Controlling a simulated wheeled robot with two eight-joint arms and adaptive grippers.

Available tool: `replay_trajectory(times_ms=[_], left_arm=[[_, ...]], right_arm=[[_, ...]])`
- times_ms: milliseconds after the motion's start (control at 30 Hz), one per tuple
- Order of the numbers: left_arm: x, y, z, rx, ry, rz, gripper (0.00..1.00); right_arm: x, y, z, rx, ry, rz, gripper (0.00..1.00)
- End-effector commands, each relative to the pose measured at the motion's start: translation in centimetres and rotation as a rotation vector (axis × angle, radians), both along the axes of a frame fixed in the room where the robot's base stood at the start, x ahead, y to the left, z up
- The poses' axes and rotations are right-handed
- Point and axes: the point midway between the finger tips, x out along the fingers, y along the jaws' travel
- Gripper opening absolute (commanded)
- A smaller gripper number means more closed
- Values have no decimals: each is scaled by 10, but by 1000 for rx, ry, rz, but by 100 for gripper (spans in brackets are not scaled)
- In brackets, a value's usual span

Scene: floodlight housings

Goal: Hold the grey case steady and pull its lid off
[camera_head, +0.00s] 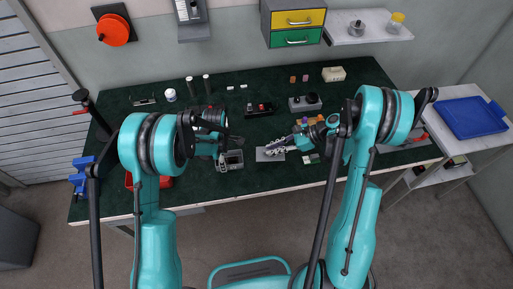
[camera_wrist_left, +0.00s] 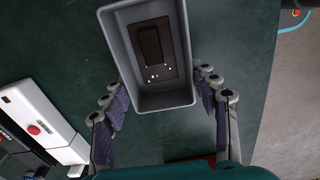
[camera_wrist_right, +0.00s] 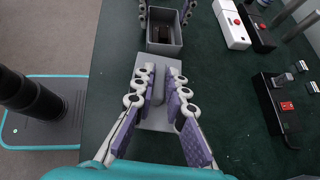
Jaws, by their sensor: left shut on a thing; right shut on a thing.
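The grey case (camera_head: 234,166) stands open on the dark green bench top, and its hollow with a dark block inside shows in the left wrist view (camera_wrist_left: 166,102). My left gripper (camera_wrist_left: 163,90) is shut on the case, with fingers on two opposite sides. The grey lid (camera_wrist_right: 155,122) is off the case, a flat plate with a raised ridge. My right gripper (camera_wrist_right: 160,80) is shut on the ridge. The lid is beside the case (camera_wrist_right: 163,48), to its right in the head view (camera_head: 263,156). Whether the lid touches the bench, I cannot tell.
A white box with a red button (camera_wrist_right: 232,25) and a black box with a red button (camera_wrist_right: 280,105) stand on the bench. Small parts (camera_head: 312,121) lie behind my right gripper. A blue tray (camera_head: 470,117) is on the right side table.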

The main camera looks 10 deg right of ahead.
Motion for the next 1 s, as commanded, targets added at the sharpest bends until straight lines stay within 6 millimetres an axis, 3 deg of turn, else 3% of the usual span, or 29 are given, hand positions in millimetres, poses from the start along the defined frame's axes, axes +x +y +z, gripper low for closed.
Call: replay_trajectory(times_ms=[233, 700, 1000], left_arm=[[-1, 0, -1, 0, 1, -1, 27], [-1, 0, -1, -1, 2, -1, 27], [-1, 0, -1, -1, 2, -1, 27]], right_arm=[[-4, -18, 10, 0, 0, 1, 0], [-4, -18, 47, 0, 1, 1, 0], [-4, -18, 50, 0, 1, 1, 0]])
